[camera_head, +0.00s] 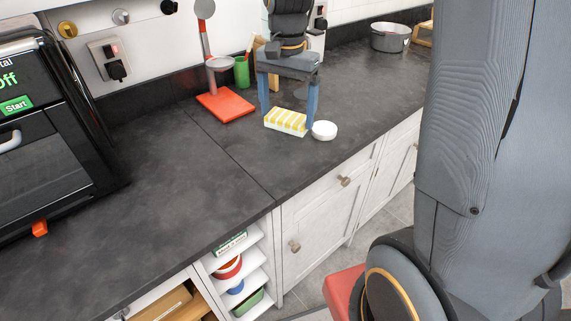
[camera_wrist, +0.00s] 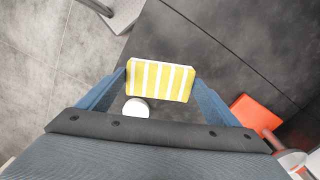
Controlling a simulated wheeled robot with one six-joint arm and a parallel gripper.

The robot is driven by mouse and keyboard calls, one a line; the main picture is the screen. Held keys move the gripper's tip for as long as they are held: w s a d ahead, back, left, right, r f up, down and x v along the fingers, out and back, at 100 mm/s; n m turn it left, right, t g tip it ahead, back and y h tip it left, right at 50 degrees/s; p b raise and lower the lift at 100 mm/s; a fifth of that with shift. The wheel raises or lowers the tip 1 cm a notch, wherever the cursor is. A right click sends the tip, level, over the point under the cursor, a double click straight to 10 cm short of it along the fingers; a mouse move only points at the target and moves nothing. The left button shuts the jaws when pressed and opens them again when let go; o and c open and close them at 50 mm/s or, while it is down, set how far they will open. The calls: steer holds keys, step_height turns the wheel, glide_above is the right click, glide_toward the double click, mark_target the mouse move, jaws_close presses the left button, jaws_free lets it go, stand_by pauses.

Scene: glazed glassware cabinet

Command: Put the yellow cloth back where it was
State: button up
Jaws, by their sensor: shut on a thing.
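The yellow cloth (camera_head: 285,122), with white stripes, is between the tips of my gripper (camera_head: 288,116) in the head view. In the wrist view the cloth (camera_wrist: 160,80) spans the gap between the two blue fingers of my gripper (camera_wrist: 161,77), which is shut on it. The cloth is at or just above the dark worktop (camera_head: 190,190); I cannot tell whether it touches it. A small round white thing (camera_head: 324,130) is close beside the cloth, by the right finger, and also shows in the wrist view (camera_wrist: 136,108).
A red-based stand (camera_head: 225,105) and a green cup (camera_head: 241,72) are behind and left of my gripper. A metal pot (camera_head: 390,37) stands at the back right. A black oven (camera_head: 45,130) is at the left. The worktop between oven and gripper is clear.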

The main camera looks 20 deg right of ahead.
steer(key=shift+w+f, duration=0.15)
steer(key=shift+f, duration=0.45)
step_height(320, 180, down, 10)
steer(key=shift+r+p, duration=0.1)
steer(key=shift+p, duration=0.9)
steer(key=o, duration=1.1)
step_height(320, 180, up, 12)
steer(key=b, duration=0.3)
steer(key=shift+f, duration=0.2)
steer(key=s+f+n+t, duration=0.1)
steer(key=s+f+n, duration=0.7)
steer(key=s, duration=0.5)
steer(key=shift+s+f+n, duration=0.25)
steer(key=shift+s+n, duration=0.1)
steer(key=shift+n, duration=0.15)
